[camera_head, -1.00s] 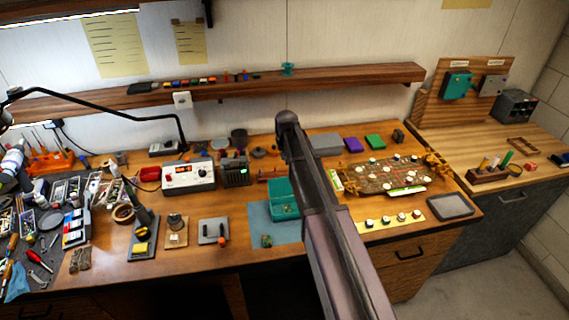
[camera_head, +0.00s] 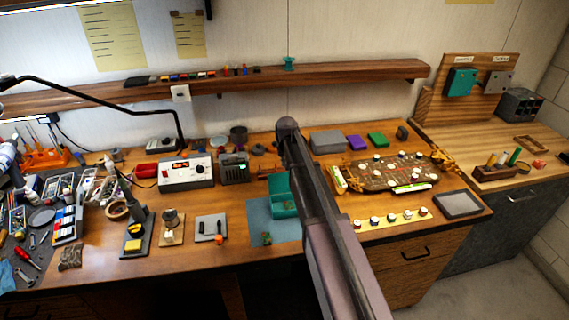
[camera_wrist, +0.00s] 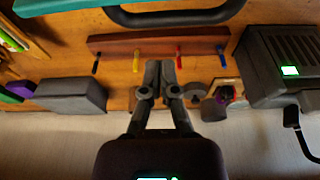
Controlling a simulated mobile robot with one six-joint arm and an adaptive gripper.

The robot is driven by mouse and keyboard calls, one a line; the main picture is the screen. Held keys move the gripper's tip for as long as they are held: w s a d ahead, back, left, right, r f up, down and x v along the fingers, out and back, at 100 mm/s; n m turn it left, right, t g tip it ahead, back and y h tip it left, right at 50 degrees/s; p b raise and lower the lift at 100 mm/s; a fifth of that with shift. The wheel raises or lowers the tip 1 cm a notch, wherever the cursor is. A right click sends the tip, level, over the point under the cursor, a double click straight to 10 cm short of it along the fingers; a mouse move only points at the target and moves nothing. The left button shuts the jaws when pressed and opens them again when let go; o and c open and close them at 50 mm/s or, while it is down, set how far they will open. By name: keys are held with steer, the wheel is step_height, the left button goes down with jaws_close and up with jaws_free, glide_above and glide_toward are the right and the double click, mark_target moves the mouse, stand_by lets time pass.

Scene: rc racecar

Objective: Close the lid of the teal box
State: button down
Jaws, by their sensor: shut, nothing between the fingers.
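The teal box (camera_head: 282,207) sits on a blue mat (camera_head: 262,222) at the middle of the bench in the head view. Its lid (camera_head: 279,184) stands raised at the back, and my arm hides the right side of the box. In the wrist view, a teal edge (camera_wrist: 60,7) shows at the top left; it looks like part of the box. My gripper (camera_wrist: 160,68) is shut and empty in the wrist view, its tips just short of a wooden strip with coloured pegs. It is apart from the teal edge. In the head view my arm hides the gripper.
A dark curved bar (camera_wrist: 175,18) spans the top of the wrist view. A dark device with a green display (camera_wrist: 285,65) is at right, and a grey block (camera_wrist: 70,95) at left. In the head view, a model board (camera_head: 395,172) lies right of my arm.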

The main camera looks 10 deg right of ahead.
mark_target(285, 180)
steer(key=shift+b+x, duration=1.25)
steer(key=shift+x, duration=0.3)
steer(key=shift+s+r+p, duration=0.4)
steer(key=shift+s+p, duration=0.05)
steer(key=shift+s, duration=0.1)
steer(key=shift+s+r+p, duration=0.3)
steer(key=shift+s, duration=0.35)
steer(key=shift+s+r+p, duration=0.25)
steer(key=shift+s+r, duration=0.05)
steer(key=shift+s, duration=0.35)
